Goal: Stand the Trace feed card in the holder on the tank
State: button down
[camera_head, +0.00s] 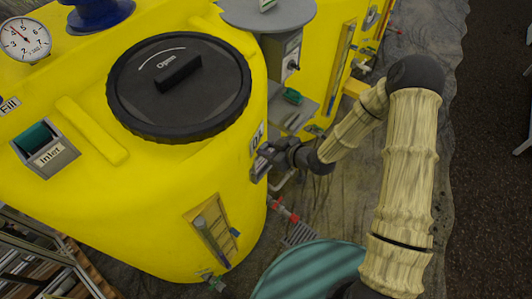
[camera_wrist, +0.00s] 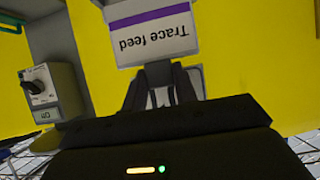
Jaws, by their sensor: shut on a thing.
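The Trace feed card (camera_wrist: 152,38) is white with a purple stripe, and its lettering reads upside down in the wrist view. My gripper (camera_wrist: 160,82) is shut on the edge of the card nearest the wrist. Yellow tank wall shows behind the card. In the head view my gripper (camera_head: 272,153) is at the right side of the large yellow tank (camera_head: 150,200), just below a number label (camera_head: 257,138). A small grey piece (camera_head: 260,168) shows beside the fingers; I cannot tell whether it is the card or the holder. Contact between card and holder cannot be made out.
The tank top carries a black lid (camera_head: 180,85), a gauge (camera_head: 25,39) and an Inlet box (camera_head: 45,150). A grey control box (camera_head: 285,60) stands behind my gripper. A teal round container (camera_head: 310,270) is below my arm. A grey knob unit (camera_wrist: 48,95) is at left in the wrist view.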

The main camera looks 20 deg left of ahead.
aim_at(259, 162)
jog(key=shift+f, duration=0.1)
notch_tip(259, 162, down, 3)
jog(key=shift+a+f+p, duration=0.15)
jog(key=shift+f+p, duration=0.05)
jog(key=shift+p, duration=1.05)
jog(key=c, duration=1.1)
grip_release()
jog(key=shift+w, duration=0.1)
